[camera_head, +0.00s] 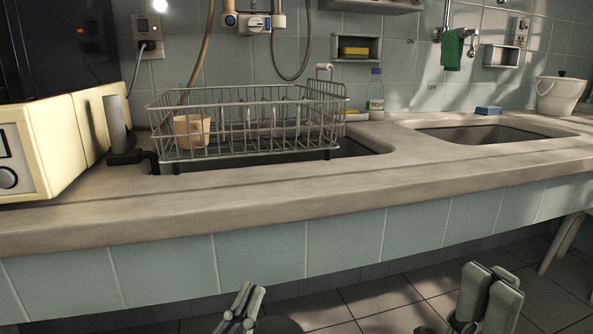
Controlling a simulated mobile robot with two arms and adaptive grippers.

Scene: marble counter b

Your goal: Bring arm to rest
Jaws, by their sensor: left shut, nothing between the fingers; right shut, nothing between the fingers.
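My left gripper (242,304) shows at the bottom middle of the head view, below the counter's front edge, and is shut and empty. My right gripper (489,290) is at the bottom right, also below the counter and in front of it, shut and empty. Both grippers are apart from the counter's things and touch nothing that I can see. Most of both arms is outside the picture.
The marble counter (300,195) runs across the view. A wire dish rack (250,120) with a beige cup (191,131) stands over the left sink. A cream appliance (55,145) is at left, a white pot (558,95) at far right. Tiled floor (395,290) shows below.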

